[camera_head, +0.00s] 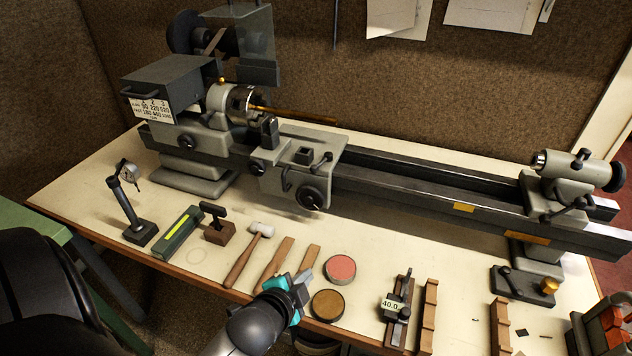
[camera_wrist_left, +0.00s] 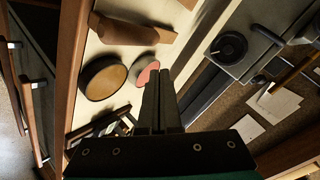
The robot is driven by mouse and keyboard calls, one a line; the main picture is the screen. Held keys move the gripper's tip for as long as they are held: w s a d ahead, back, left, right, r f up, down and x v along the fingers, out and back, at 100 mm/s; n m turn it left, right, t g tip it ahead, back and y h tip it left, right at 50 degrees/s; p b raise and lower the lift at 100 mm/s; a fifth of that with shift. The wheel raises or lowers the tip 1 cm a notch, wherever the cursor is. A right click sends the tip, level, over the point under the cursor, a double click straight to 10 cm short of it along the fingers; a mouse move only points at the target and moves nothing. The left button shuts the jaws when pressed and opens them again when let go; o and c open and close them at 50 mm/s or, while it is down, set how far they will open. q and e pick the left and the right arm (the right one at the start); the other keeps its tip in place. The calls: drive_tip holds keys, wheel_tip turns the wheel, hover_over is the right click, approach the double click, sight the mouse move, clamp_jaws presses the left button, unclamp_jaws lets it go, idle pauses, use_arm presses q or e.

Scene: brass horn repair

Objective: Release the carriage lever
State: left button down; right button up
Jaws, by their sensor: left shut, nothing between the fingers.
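The lathe carriage (camera_head: 300,165) sits on the bed left of centre, with a dark handwheel (camera_head: 312,197) on its front. A dark hooked lever (camera_head: 287,179) hangs on the carriage front, left of the handwheel. Another small lever (camera_head: 322,160) is on top at the right. The wrist view shows the handwheel (camera_wrist_left: 228,47) and a dark lever (camera_wrist_left: 268,36) beside it. My left gripper (camera_head: 302,280) is above the bench front, well short of the carriage. Its fingers (camera_wrist_left: 160,78) are together and empty. My right gripper is not in view.
A hammer (camera_head: 248,255), wooden strips (camera_head: 277,263), a pink-topped tin (camera_head: 340,268) and a brown-topped tin (camera_head: 327,305) lie around my left gripper. A dial indicator stand (camera_head: 129,205) is at the left. The tailstock (camera_head: 570,180) is at the right.

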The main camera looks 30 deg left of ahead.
sight(319, 163)
use_arm(q)
drive_tip(key=w+a+r+m+t, duration=0.2)
drive_tip(key=w+r+m+t, duration=0.1)
drive_tip(key=shift+a+r, duration=0.2)
drive_tip(key=shift+a, duration=0.05)
drive_tip(key=w+a+r+m+t+h, duration=0.1)
drive_tip(key=w+a+r+m+t, duration=0.1)
drive_tip(key=w, duration=0.4)
drive_tip(key=w+a+r+m+t+p, duration=0.1)
drive_tip(key=w+a+r+m+t, duration=0.1)
drive_tip(key=w+r+m, duration=0.3)
drive_tip(key=shift+w+a+r+m+t+h, duration=0.2)
drive_tip(key=shift+w+a+m+t+h, duration=0.15)
drive_tip(key=shift+w+a+m, duration=0.3)
